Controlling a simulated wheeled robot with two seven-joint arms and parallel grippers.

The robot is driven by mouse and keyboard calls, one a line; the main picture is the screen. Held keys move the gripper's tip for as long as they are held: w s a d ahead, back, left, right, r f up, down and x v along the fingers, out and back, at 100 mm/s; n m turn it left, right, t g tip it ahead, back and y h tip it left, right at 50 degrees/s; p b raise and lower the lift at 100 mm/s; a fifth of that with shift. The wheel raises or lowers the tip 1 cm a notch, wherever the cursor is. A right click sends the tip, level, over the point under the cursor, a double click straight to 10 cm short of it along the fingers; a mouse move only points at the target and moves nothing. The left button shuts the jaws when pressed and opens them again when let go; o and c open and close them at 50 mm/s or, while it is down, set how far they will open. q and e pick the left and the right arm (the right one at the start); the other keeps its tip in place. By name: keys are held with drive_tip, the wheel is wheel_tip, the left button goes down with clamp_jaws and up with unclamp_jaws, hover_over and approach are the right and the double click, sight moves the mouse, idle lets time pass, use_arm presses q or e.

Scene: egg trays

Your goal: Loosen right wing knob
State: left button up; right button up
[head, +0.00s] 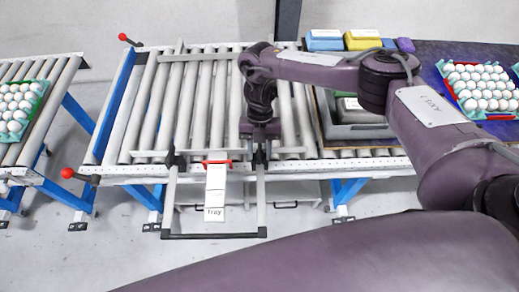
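A metal frame (263,208) with a black lower bar sticks out from the front rail of the roller conveyor. A small black fitting (174,160) sits at the top of its left leg, where it meets the rail. A similar dark fitting (260,157) is at the right leg; it looks like the right wing knob, but it is small and partly covered. My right gripper (260,138) points down directly above this right fitting, at or very near it. Its fingers are too small and dark to tell open from shut, and contact is unclear. My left gripper is out of view.
A red-topped white label strip (215,190) hangs between the frame's legs. Red-ball levers (68,173) are on the conveyor's left side. Egg trays stand at far left (42,98) and far right (447,82). A grey bin (345,130) sits right of my gripper.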

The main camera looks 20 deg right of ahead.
drive_tip(key=v, duration=0.7)
drive_tip(key=shift+w+r, duration=0.2)
drive_tip(key=shift+r, duration=0.15)
idle(0.4)
